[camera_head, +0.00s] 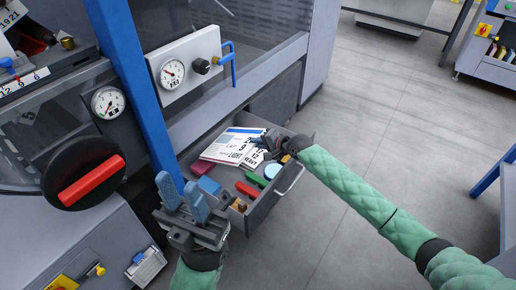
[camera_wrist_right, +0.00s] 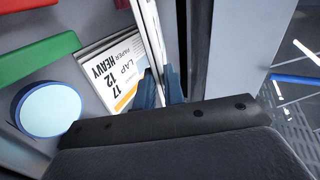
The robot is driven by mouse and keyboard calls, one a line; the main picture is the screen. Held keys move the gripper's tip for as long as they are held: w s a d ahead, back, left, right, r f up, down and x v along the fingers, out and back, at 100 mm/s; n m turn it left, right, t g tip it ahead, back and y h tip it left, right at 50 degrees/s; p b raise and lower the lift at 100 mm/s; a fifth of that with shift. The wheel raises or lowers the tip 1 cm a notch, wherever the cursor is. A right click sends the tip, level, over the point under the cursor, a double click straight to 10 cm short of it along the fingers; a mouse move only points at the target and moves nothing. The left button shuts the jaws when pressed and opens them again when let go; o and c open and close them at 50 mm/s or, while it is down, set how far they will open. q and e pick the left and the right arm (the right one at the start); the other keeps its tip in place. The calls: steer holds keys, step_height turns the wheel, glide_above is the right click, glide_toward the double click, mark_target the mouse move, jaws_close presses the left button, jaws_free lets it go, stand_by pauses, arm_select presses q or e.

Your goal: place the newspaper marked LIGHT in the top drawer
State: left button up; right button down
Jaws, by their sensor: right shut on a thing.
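The newspaper marked LIGHT (camera_head: 228,148) is white with a blue band and shows over the open drawer (camera_head: 262,207). My right gripper (camera_head: 270,143) is at its right edge. In the right wrist view, the fingers (camera_wrist_right: 158,88) are closed on a thin white edge (camera_wrist_right: 150,38), seen edge-on, which appears to be this newspaper. A newspaper marked HEAVY (camera_wrist_right: 112,72) lies flat in the drawer beside it. Whether the LIGHT paper touches the drawer floor is unclear. My left gripper (camera_head: 183,198) is open and empty, left of the drawer.
The drawer also holds a green item (camera_head: 255,179), a light blue round item (camera_head: 272,171), and red (camera_head: 247,190) and blue (camera_head: 209,186) items. A blue post (camera_head: 137,85) stands left of the drawer. The floor (camera_head: 385,130) to the right is clear.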

steer(key=shift+f, duration=0.95)
steer(key=shift+f, duration=0.6)
steer(key=c, duration=1.5)
jaws_free()
